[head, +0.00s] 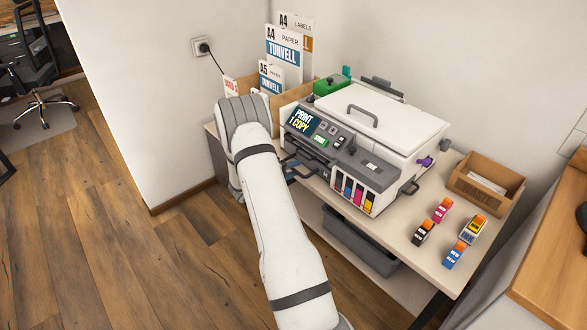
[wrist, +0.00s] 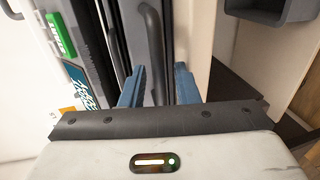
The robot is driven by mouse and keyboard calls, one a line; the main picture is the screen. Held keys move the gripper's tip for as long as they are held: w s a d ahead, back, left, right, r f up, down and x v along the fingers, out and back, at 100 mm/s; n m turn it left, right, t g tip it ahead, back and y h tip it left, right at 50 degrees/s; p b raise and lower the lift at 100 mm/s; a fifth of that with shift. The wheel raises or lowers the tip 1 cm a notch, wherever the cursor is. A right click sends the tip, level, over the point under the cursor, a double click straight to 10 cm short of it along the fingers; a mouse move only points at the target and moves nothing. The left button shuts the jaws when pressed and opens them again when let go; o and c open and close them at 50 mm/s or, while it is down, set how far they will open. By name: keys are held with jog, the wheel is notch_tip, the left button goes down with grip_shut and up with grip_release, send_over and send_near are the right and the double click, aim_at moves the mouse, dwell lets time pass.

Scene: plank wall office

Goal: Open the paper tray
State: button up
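The printer (head: 385,125) stands on a light table, with a control panel reading "PRINT 1 COPY" and a row of ink slots on its front. The paper tray is low on the printer's front, partly hidden by my arm in the head view. In the wrist view a dark curved handle (wrist: 152,45) stands out from the grey front. My gripper (wrist: 159,86) has its two blue fingers apart, with the lower end of the handle appearing between them; I cannot tell if they touch it. In the head view my gripper is mostly hidden behind my arm.
Several small ink cartridges (head: 442,209) and a cardboard box (head: 486,184) stand on the table (head: 400,230) right of the printer. Paper packs (head: 284,45) stand behind it at left. A grey bin (head: 358,243) sits below the tabletop. The wood floor at left is clear.

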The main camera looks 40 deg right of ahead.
jog(key=shift+d, duration=0.15)
jog(key=shift+c, duration=0.5)
grip_shut()
